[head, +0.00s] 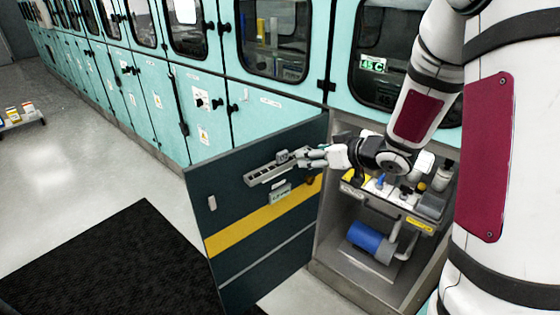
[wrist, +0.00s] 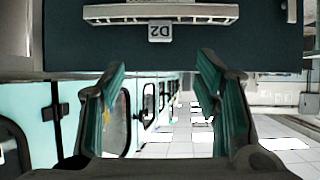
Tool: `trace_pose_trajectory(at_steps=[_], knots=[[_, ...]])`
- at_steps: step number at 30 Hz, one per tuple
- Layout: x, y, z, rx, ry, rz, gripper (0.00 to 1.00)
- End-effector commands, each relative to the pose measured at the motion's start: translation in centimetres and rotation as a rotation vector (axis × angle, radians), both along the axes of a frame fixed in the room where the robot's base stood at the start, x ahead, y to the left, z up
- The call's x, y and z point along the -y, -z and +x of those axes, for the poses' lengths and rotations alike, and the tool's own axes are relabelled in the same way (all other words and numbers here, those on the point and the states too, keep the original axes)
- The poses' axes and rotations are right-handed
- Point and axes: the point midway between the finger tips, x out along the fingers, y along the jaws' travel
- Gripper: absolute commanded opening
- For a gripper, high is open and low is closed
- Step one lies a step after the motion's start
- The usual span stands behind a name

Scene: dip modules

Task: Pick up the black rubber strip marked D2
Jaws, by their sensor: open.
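A small grey tag reading D2 (wrist: 160,31), upside down in the wrist view, sits against the long edge of a pale grey rack (wrist: 150,12). In the head view the rack (head: 262,175) is fixed to the inner face of an open dark door. I cannot make out the black rubber strip itself in either view. My gripper (head: 308,157) is near the rack's right end in the head view. In the wrist view my gripper (wrist: 161,66) has its two fingers wide apart, with nothing between them. The tag lies beyond the fingertips, roughly centred between them.
The open door (head: 228,212) carries a yellow stripe (head: 245,235) and a small label plate (head: 280,194). Right of it is an open cabinet with bottles on a shelf and a blue cylinder (head: 370,240) below. A black mat (head: 120,265) lies on the floor; teal cabinets (head: 205,110) line the back.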

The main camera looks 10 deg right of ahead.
Motion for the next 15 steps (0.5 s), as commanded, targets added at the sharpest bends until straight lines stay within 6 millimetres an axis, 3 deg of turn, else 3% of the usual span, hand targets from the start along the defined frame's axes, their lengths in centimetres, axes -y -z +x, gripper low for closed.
trace_pose_trajectory(at_steps=[9,15], knots=[[-2.3,2.9,4.7,-0.001,-0.003,-0.001,0.57],[-2.9,3.7,6.2,0.001,-0.001,-0.002,0.57]])
